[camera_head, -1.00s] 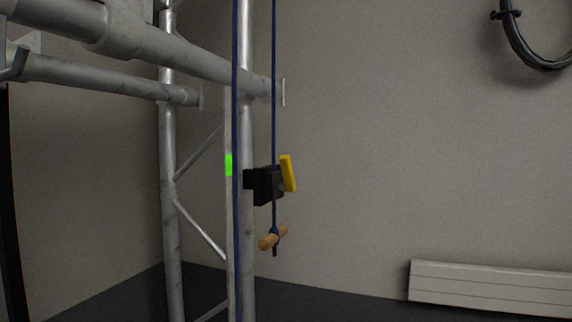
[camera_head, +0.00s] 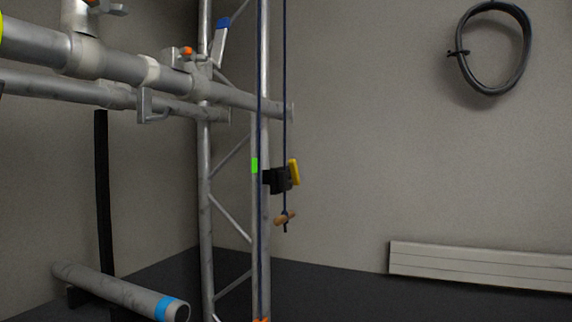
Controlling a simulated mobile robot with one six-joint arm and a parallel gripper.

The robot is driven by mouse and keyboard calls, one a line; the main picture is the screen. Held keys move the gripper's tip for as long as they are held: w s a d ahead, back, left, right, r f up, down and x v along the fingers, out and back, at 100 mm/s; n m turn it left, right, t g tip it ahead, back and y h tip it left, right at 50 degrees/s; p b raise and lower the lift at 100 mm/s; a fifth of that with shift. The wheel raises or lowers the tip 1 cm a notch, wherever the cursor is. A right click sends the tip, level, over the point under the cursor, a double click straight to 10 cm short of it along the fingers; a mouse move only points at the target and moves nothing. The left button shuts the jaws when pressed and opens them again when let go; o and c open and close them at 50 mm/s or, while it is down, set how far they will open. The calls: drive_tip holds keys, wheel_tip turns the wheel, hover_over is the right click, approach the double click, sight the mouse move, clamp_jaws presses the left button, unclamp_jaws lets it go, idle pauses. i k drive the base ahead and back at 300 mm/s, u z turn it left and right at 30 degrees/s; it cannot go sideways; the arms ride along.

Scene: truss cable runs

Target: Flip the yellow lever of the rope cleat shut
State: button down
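The rope cleat (camera_head: 277,180) is a small black block fixed to the upright truss post, just right of the picture's middle. Its yellow lever (camera_head: 294,172) stands nearly upright on the cleat's right side, tilted slightly. A dark blue rope (camera_head: 285,90) comes down from above, passes at the cleat and ends below it at a wooden toggle handle (camera_head: 285,218). A second blue rope line (camera_head: 259,240) runs down along the post. A bright green mark (camera_head: 254,165) is on the post left of the cleat. My gripper is not in view.
The silver truss (camera_head: 208,160) has thick horizontal tubes reaching left. A grey pipe with a blue band (camera_head: 120,290) lies low at the left. A coiled black cable (camera_head: 463,55) hangs on the wall. A white ribbed panel (camera_head: 480,266) is low right. The space right of the cleat is clear.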

sight(295, 179)
drive_tip(key=z, duration=0.35)
drive_tip(key=i, duration=0.85)
drive_tip(key=u, duration=0.1)
